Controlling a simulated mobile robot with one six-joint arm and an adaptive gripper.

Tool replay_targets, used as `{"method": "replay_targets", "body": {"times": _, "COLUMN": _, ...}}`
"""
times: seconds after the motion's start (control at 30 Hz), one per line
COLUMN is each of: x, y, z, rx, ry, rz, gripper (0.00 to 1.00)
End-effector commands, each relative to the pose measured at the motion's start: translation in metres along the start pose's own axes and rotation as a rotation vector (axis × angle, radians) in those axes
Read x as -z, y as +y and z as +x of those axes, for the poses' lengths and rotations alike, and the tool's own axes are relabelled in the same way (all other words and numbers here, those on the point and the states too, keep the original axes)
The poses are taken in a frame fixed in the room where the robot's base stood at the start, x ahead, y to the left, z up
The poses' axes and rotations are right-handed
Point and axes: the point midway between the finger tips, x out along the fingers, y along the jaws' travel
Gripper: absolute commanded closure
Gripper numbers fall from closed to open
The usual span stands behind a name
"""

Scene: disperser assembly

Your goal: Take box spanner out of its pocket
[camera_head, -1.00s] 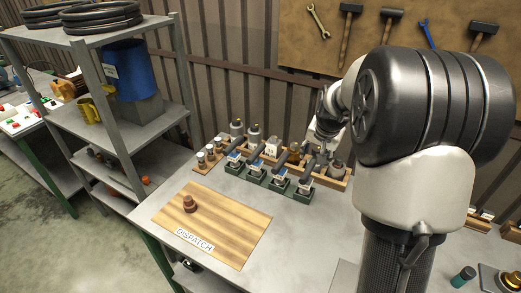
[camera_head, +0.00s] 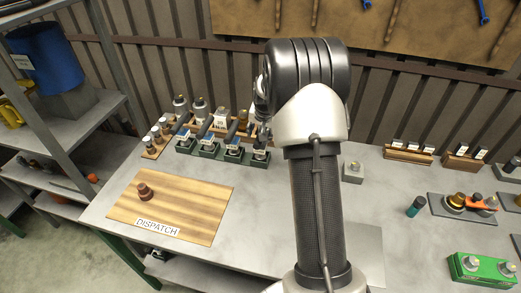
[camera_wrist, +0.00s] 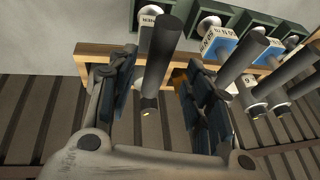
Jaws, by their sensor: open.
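In the wrist view, my gripper (camera_wrist: 166,92) is open, with one finger on each side of a dark grey cylinder (camera_wrist: 163,45). This cylinder appears to be the box spanner, though its label (camera_wrist: 147,14) is only partly readable. Gaps show between it and both fingers, so it is not gripped. Its lower end has a small yellow mark, and its upper end is by a green pocket block (camera_wrist: 178,6). In the head view, my arm hides most of the gripper, and the row of green pockets (camera_head: 208,152) shows left of it.
More dark rods (camera_wrist: 249,50) stand close to the right finger in the wrist view. A wooden rack (camera_wrist: 102,50) runs beside the fingers. Bare table lies between board and arm.

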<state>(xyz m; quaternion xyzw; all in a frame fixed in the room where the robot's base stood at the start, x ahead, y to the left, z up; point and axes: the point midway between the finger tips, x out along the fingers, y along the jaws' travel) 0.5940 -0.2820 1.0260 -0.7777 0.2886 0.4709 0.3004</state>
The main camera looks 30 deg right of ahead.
Motion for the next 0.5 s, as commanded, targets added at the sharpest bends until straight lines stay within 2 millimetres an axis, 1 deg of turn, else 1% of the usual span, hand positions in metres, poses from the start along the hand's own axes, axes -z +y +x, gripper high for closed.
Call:
{"method": "replay_targets", "body": {"times": 0.1, "x": 0.001, "y": 0.003, "z": 0.02, "rx": -0.001, "ry": -0.002, "rz": 0.001, "gripper": 0.54}}
{"method": "replay_targets", "body": {"times": 0.23, "x": 0.002, "y": 0.004, "z": 0.039, "rx": -0.001, "ry": -0.002, "rz": 0.0, "gripper": 0.54}}
{"method": "replay_targets", "body": {"times": 0.37, "x": 0.003, "y": 0.004, "z": 0.048, "rx": -0.001, "ry": -0.001, "rz": 0.0, "gripper": 0.54}}
{"method": "replay_targets", "body": {"times": 0.5, "x": 0.004, "y": 0.003, "z": 0.048, "rx": 0.0, "ry": 0.0, "rz": 0.0, "gripper": 0.54}}
